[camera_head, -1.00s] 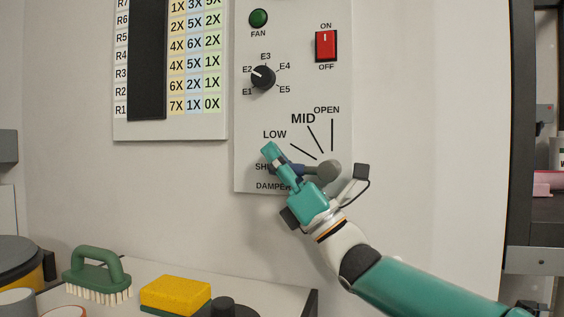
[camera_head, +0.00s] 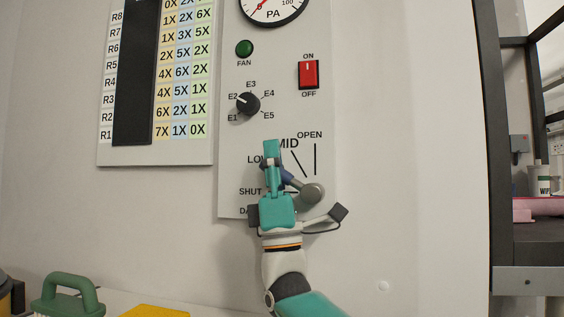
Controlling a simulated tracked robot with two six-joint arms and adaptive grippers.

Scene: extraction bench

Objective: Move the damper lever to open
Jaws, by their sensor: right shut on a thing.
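The damper lever (camera_head: 292,179) is a dark blue-grey handle on a round grey hub (camera_head: 313,192) low on the panel. It points up and left from the hub, roughly toward the LOW mark. The OPEN mark (camera_head: 310,135) and its vertical line stand above the hub. The MID line (camera_head: 299,164) lies between. My right gripper (camera_head: 272,160), teal, is shut on the lever's outer end and points up. It hides the lever's tip, the LOW line and parts of the labels. My left gripper is out of view.
The panel (camera_head: 230,120) also carries a gauge (camera_head: 272,8), a green FAN button (camera_head: 244,49), a red switch (camera_head: 309,75) and a selector knob (camera_head: 248,104). A green brush (camera_head: 68,296) and yellow sponge (camera_head: 155,311) are below. Wall right of the panel is clear.

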